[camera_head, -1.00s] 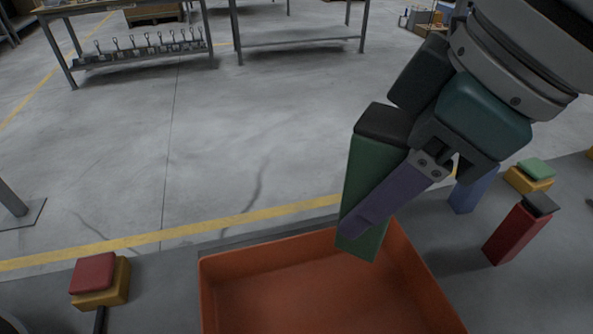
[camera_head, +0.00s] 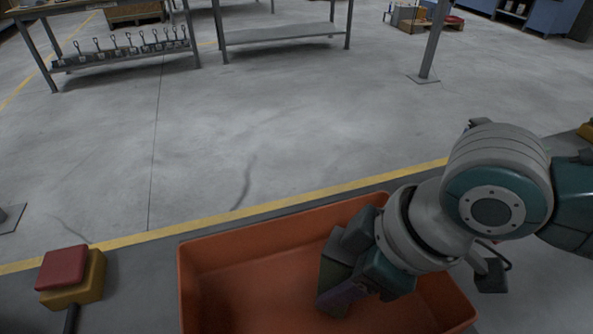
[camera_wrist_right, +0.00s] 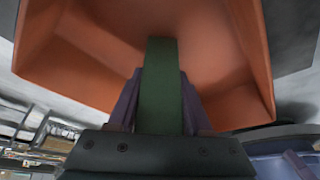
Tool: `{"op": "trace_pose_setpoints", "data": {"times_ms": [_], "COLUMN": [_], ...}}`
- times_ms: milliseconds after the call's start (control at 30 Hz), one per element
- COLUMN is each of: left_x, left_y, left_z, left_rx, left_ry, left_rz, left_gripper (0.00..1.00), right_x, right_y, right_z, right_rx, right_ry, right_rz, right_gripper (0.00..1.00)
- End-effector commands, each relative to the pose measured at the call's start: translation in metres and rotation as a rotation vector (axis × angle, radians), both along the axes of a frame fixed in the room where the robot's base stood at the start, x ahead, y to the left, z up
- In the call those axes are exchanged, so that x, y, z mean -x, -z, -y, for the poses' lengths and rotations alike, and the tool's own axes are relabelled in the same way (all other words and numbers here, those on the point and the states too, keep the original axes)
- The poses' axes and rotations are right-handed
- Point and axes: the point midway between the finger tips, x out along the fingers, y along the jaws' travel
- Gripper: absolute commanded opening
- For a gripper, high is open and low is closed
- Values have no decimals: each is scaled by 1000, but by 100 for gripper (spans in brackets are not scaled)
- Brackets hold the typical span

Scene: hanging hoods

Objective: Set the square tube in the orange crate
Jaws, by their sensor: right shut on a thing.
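The orange crate (camera_head: 225,249) stands at the bottom middle of the head view, its inside facing up. The green square tube (camera_head: 331,275) is in my right gripper (camera_head: 340,296), down inside the crate's outline near its middle. In the wrist view the green tube (camera_wrist_right: 161,85) runs between the two purple fingers, which are shut on it, and points at the orange crate wall (camera_wrist_right: 255,60). The tube's lower end is hard to see, so I cannot tell whether it touches the crate floor. My left gripper is not in view.
A red block on a yellow one (camera_head: 72,275) stands left of the crate. A yellow floor line (camera_head: 150,237) runs beyond the surface's far edge. Shelves (camera_head: 120,60) stand far back, with open floor between.

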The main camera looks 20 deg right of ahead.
Motion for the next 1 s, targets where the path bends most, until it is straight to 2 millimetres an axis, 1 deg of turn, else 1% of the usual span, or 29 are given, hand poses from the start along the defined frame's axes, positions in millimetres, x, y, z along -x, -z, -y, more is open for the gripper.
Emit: {"op": "trace_pose_setpoints", "data": {"times_ms": [233,333,367,600,633,867,967,1000], "left_x": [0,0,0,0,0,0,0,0], "left_y": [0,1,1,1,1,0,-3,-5], "left_z": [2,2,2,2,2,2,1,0], "left_rx": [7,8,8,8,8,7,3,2], "left_ry": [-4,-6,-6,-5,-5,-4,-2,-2], "left_rz": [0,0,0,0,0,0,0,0], "left_gripper": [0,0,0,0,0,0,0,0], "right_x": [-1,-1,0,0,0,0,0,1], "right_y": [0,3,4,3,3,2,-5,-10], "right_z": [0,0,0,0,0,0,1,3], "right_rx": [-2,-1,0,0,0,0,-1,0], "right_ry": [0,0,0,0,0,0,0,1], "right_rz": [3,2,1,1,1,1,2,3], "right_gripper": [0,0,51,78,80,80,80,80]}}
